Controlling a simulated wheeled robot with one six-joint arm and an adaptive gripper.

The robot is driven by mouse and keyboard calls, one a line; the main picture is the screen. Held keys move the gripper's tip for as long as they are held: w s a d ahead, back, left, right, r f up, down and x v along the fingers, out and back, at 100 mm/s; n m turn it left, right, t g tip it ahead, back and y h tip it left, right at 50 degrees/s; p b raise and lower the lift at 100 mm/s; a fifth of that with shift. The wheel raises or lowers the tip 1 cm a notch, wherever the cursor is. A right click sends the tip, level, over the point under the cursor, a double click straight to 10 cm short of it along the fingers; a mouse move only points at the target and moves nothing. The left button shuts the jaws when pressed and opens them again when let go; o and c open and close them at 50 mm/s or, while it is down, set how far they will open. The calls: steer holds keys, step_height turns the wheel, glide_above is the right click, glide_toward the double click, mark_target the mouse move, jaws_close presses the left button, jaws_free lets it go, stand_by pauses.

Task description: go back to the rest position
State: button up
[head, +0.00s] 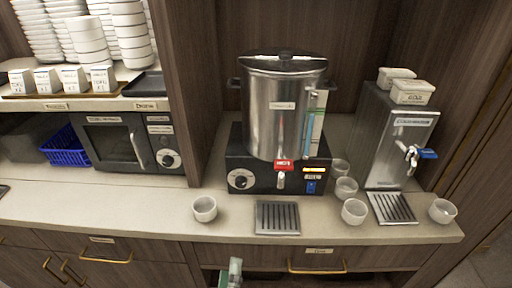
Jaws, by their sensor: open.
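My gripper's fingers do not show in the head view. A small pale grey-green shape rises at the bottom edge, left of centre, in front of the counter; I cannot tell whether it is part of my arm. The counter (130,207) runs across the view. A large steel urn (270,120) stands on a black base unit (240,181) at its middle. A drip grate (277,218) lies in front of it. A white cup (204,209) stands apart, to the left of the grate.
White cups (354,211) stand right of the urn. A steel dispenser (392,145) with its own grate (392,207) stands at right, a cup (442,211) beside it. A microwave (118,142) and a blue basket (66,146) are at left. The left front counter is mostly clear.

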steer(key=s+d+f+m+g+y, duration=0.1)
steer(key=s+d+f+g+y, duration=0.1)
steer(key=s+d+f, duration=0.45)
steer(key=s+d+f+m+g+y, duration=0.15)
steer(key=s+d+f, duration=0.25)
steer(key=d+f, duration=0.4)
steer(key=s+d+r+m+h, duration=0.1)
steer(key=s+d+r+m, duration=0.2)
steer(key=s, duration=0.6)
steer(key=s+d+r+m+h, duration=0.2)
steer(key=s+d+r+m, duration=0.2)
steer(key=s, duration=0.5)
steer(key=d+m, duration=0.2)
steer(key=m, duration=0.1)
steer(key=shift+d+r, duration=0.3)
steer(key=shift+d, duration=0.05)
steer(key=shift+m, duration=0.25)
